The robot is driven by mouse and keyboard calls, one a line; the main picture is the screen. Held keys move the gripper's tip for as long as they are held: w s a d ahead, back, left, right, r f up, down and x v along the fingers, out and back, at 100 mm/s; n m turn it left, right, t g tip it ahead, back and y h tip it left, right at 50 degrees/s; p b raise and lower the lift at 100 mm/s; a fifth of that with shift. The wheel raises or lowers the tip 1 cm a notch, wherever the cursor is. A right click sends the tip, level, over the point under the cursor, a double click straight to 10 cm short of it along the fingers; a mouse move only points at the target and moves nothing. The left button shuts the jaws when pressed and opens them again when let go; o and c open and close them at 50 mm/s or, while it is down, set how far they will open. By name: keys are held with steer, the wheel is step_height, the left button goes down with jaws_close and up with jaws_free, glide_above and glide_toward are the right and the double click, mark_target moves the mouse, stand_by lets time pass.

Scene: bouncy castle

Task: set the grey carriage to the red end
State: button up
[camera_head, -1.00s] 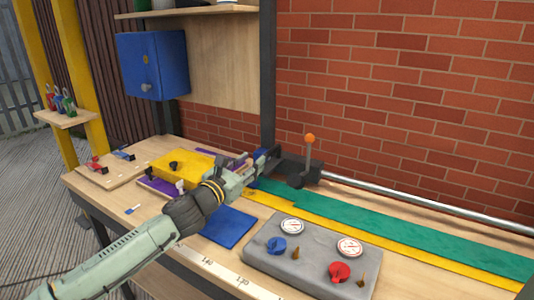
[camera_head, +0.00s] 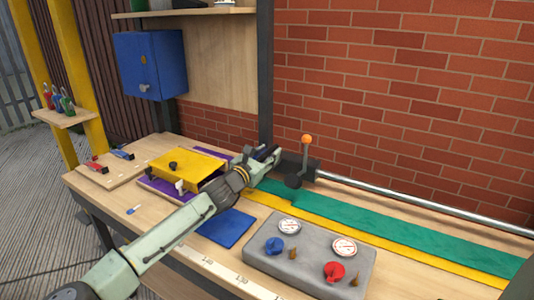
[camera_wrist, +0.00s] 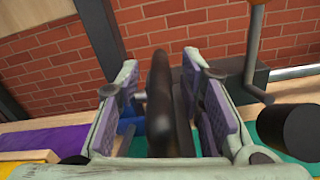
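The dark grey carriage (camera_head: 297,170) sits at the left part of a long metal rail (camera_head: 420,207) in front of the brick wall. An upright lever with an orange knob (camera_head: 306,139) rises from it. My gripper (camera_head: 268,154) is just left of the carriage, its fingers apart. In the wrist view my fingers (camera_wrist: 160,80) stand open on either side of a dark upright bar (camera_wrist: 163,100); I cannot tell what it belongs to or whether they touch it. The carriage block (camera_wrist: 232,88) and a black cylinder (camera_wrist: 288,130) are right of the fingers. No red rail end is visible.
A grey box (camera_head: 310,262) with dials and blue and red knobs stands at the front. Green (camera_head: 400,232) and yellow strips run below the rail. A yellow block (camera_head: 185,168) and a blue mat (camera_head: 227,228) lie left. A dark post (camera_head: 265,75) stands behind my gripper.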

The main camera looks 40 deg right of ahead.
steer(key=shift+c, duration=0.2)
jaws_close()
stand_by(0.6)
